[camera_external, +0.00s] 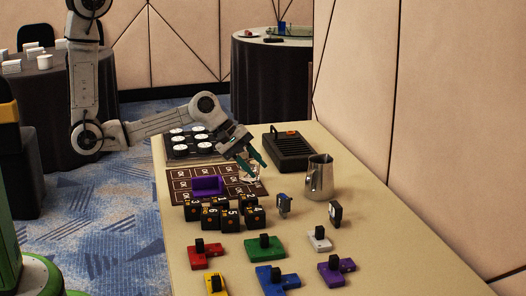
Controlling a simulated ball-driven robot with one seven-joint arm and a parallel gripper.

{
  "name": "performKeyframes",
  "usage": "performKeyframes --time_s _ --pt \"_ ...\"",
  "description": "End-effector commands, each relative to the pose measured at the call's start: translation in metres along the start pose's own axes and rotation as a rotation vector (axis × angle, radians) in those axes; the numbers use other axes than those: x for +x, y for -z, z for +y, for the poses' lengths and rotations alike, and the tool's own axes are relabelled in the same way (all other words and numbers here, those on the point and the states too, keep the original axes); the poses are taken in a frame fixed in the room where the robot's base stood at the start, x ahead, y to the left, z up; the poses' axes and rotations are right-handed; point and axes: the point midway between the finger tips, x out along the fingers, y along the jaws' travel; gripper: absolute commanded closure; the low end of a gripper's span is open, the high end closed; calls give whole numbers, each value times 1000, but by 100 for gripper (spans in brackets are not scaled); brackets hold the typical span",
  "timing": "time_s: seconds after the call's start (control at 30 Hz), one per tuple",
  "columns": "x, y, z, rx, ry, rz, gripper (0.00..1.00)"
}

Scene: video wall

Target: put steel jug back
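The steel jug (320,178) stands upright on the right side of the long table (385,235), with its handle toward the upper right. My gripper (258,172) is to the left of the jug, apart from it, low over the table. Its green fingers are spread and point down to the right. A small clear object (250,174) shows close to the fingertips; I cannot tell whether they touch it. No marked place for the jug can be made out.
A purple holder (207,186) sits on a brown grid mat (180,185). Black numbered blocks (221,218) and coloured knobbed pieces (265,247) fill the front. A wall (420,110) borders the right side.

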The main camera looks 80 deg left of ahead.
Motion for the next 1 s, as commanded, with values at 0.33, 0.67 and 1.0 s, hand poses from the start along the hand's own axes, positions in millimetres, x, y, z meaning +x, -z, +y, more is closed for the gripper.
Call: performKeyframes --time_s 0.33,0.67,1.0 --pt "-60 -13 -124 1028 416 -30 69" --pt "-114 0 -178 1562 677 -177 69" --pt "-118 2 -181 1599 695 -193 69"
